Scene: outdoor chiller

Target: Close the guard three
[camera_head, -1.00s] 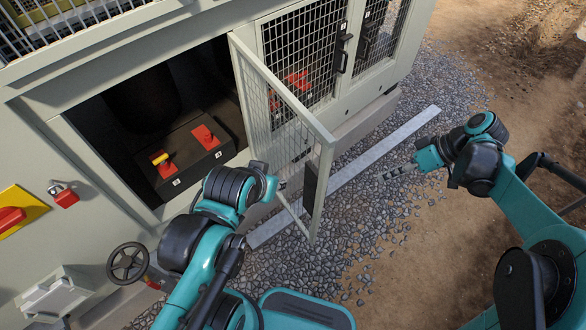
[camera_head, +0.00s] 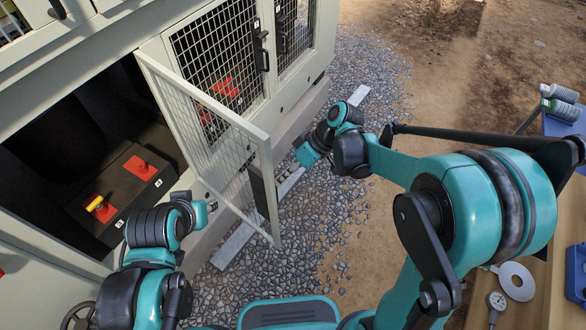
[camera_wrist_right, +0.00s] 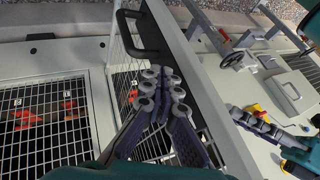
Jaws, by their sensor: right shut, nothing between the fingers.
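The open guard (camera_head: 225,150), a pale mesh door with a light frame, swings out from the cabinet opening at the left of the head view. A dark part sits near its free edge. My right gripper (camera_head: 308,155) is beside the door's free edge, on its right; its fingers are hard to make out there. In the right wrist view, my right gripper (camera_wrist_right: 164,90) is shut and empty, in front of a mesh door (camera_wrist_right: 185,75) with a black handle (camera_wrist_right: 143,32). I cannot tell whether they touch. My left gripper (camera_head: 203,212) is left of the guard; its fingers are unclear.
Inside the opening is a dark box (camera_head: 135,180) with red and yellow switches. Closed mesh doors (camera_head: 220,60) stand beyond it. A metal strip (camera_head: 235,245) lies on gravel below the guard.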

